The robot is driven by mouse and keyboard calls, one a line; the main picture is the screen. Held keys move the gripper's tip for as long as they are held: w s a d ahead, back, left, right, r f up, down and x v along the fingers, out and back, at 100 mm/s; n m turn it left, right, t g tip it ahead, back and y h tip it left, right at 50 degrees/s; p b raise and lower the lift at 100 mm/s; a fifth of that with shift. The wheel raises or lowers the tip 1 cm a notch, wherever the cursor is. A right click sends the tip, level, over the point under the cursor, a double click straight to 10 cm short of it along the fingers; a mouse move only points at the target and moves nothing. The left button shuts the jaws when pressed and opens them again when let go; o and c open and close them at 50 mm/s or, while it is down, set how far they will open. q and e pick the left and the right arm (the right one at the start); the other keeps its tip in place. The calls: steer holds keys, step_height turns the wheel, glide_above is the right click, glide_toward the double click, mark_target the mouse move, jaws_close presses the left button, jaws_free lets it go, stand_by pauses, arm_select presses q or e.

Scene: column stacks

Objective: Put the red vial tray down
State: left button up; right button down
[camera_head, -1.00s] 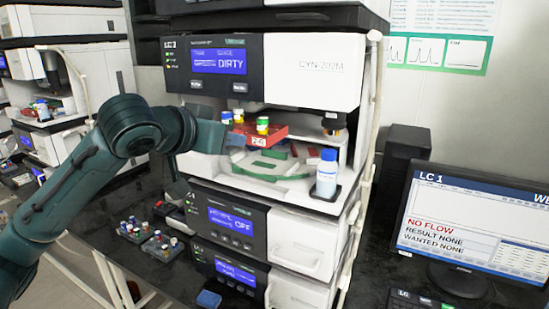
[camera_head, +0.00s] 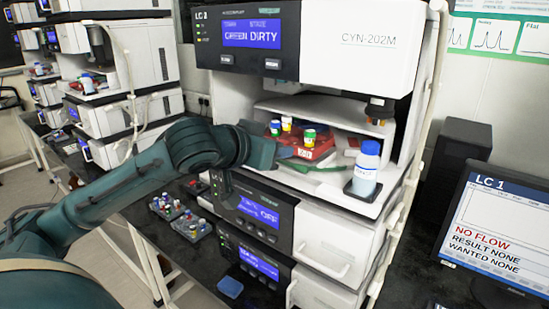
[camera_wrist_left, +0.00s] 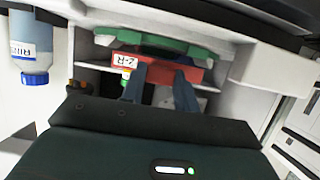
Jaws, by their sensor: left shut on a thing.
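The red vial tray (camera_head: 318,151) has a white label on its front and carries a few vials with yellow, green and blue caps. My left gripper (camera_head: 277,152) is shut on its left end and holds it level inside the open bay of the LC 1 stack. Below and beside it is a green holder (camera_head: 326,168) on the white bay floor, partly hidden by the tray. In the left wrist view the two fingers pinch the red tray (camera_wrist_left: 160,66), with the green holder (camera_wrist_left: 150,41) just beyond it. I cannot tell whether the tray touches the holder. My right gripper is out of view.
A blue-capped bottle (camera_head: 365,169) stands at the bay's right front corner. The upper instrument housing (camera_head: 330,40) hangs over the bay. Two dark racks of vials (camera_head: 190,226) lie on the bench at left. A monitor (camera_head: 495,235) stands at right.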

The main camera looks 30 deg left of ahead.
arm_select(q)
steer(key=shift+f, duration=0.95)
steer(key=o, duration=1)
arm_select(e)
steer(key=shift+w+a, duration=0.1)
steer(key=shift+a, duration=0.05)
arm_select(q)
steer(key=shift+r, duration=0.1)
steer(key=shift+r, duration=0.15)
steer(key=b+v, duration=0.7)
steer(key=v, duration=0.5)
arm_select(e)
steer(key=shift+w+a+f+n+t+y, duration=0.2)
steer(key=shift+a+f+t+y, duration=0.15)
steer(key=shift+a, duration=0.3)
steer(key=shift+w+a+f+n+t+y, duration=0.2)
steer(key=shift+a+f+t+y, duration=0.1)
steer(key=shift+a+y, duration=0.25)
